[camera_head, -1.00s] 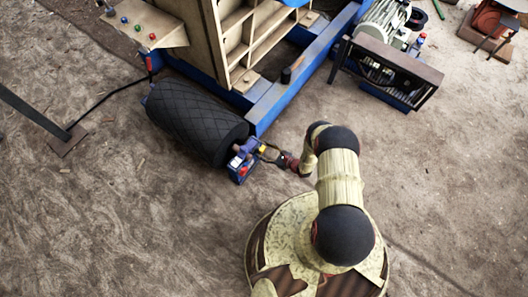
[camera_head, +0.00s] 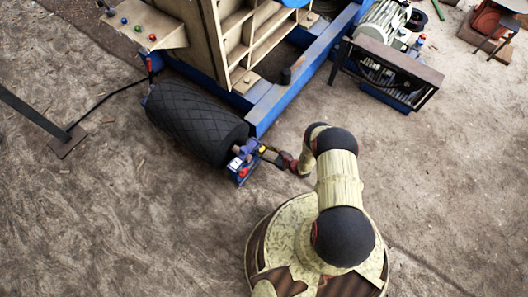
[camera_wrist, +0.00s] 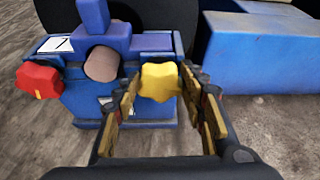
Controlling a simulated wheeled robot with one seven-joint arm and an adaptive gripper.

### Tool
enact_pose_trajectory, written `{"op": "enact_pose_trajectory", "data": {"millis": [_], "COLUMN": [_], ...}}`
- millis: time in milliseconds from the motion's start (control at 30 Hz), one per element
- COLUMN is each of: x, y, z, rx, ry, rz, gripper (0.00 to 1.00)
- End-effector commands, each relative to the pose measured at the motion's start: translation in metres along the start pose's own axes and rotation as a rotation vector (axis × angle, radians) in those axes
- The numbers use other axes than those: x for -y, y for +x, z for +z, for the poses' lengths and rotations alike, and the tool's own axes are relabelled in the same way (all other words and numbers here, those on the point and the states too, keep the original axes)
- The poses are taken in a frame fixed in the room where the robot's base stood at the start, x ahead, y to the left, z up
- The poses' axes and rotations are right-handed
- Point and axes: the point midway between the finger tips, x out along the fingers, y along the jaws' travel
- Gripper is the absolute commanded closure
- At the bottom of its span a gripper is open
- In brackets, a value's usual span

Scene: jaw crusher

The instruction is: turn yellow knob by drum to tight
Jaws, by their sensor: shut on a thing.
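The yellow knob (camera_wrist: 160,82) is a lobed star knob on the front of a blue bearing block (camera_wrist: 130,104), at the end of the black ribbed drum (camera_head: 192,122). My gripper (camera_wrist: 160,86) has one finger on each side of the knob and is shut on it. In the head view the yellow knob (camera_head: 263,150) is small, with my gripper (camera_head: 268,154) at it from the right. The knob's back and its stem are hidden, and I see no mark on it that tells how tight it is.
A red knob (camera_wrist: 40,80) sits left on the same block, beside a grey-brown round shaft end (camera_wrist: 101,64). A blue frame beam (camera_wrist: 258,52) stands close on the right. A motor with a guard (camera_head: 390,72) is at the upper right. Bare ground lies around.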

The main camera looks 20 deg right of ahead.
Motion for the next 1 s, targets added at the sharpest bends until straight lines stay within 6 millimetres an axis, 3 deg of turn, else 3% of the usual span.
{"op": "enact_pose_trajectory", "data": {"millis": [167, 567, 1000], "x": [-0.0001, 0.0013, 0.004], "y": [-0.0001, -0.0002, -0.0001], "z": [-0.0001, -0.0002, -0.0022], "rx": [0.0, 0.0, -0.001], "ry": [0.0, 0.077, 0.413], "rz": [0.0, 0.032, 0.171], "gripper": [0.84, 0.84, 0.84]}}
